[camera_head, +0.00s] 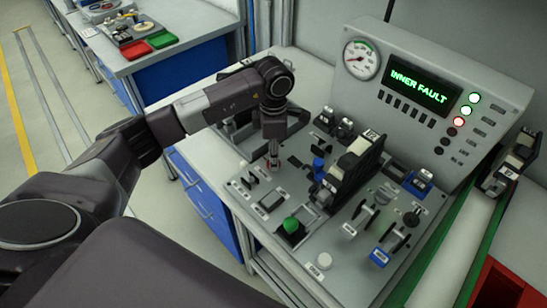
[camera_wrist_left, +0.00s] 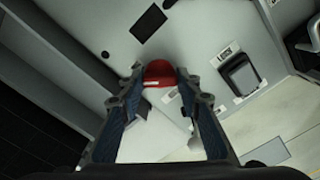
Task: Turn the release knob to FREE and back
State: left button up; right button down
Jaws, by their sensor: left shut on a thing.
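My left gripper (camera_head: 272,152) points down at the left part of the grey panel and is shut on a red knob (camera_head: 273,163). In the left wrist view the red knob (camera_wrist_left: 160,72) shows its rounded top and a pale mark, between the two fingertips (camera_wrist_left: 160,84). The knob's lower part is hidden by the fingers in the head view. I cannot read its label or which way it is set. My right gripper is not in view.
A display (camera_head: 418,85) reads "INNER FAULT" in green on the grey console, beside a dial gauge (camera_head: 361,59) and several lamps. A black workpiece (camera_head: 350,170) stands mid-panel, right of my gripper. A green button (camera_head: 291,225) is nearer the front.

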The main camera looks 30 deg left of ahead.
pick_arm(q)
jog(key=n+b, duration=0.1)
jog(key=n, duration=0.3)
jog(key=shift+n+b, duration=0.3)
jog(key=n, duration=0.3)
jog(key=shift+b, duration=0.4)
jog(key=shift+w+r+n, duration=0.1)
jog(key=shift+n, duration=0.3)
jog(key=o, duration=1.2)
jog(key=shift+c, duration=0.2)
notch_tip(320, 180, up, 12)
